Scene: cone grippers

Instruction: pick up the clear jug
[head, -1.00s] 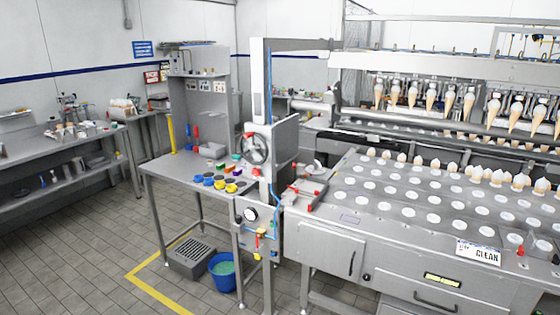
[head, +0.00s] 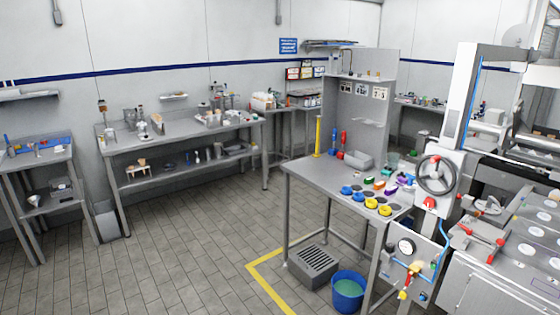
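I cannot make out the clear jug for certain. A small, pale greenish vessel (head: 392,161) stands at the back right of the near steel table (head: 318,180), and it is too small to tell whether it is the jug. Small vessels also stand on the long back bench (head: 180,136), too small to tell apart. Neither of my grippers is in view.
A blue bucket (head: 347,291) and a grey slotted crate (head: 313,265) are on the floor by the near table. A machine with a handwheel (head: 436,175) stands at the right. A yellow floor line (head: 268,285) borders clear tiled floor at the left.

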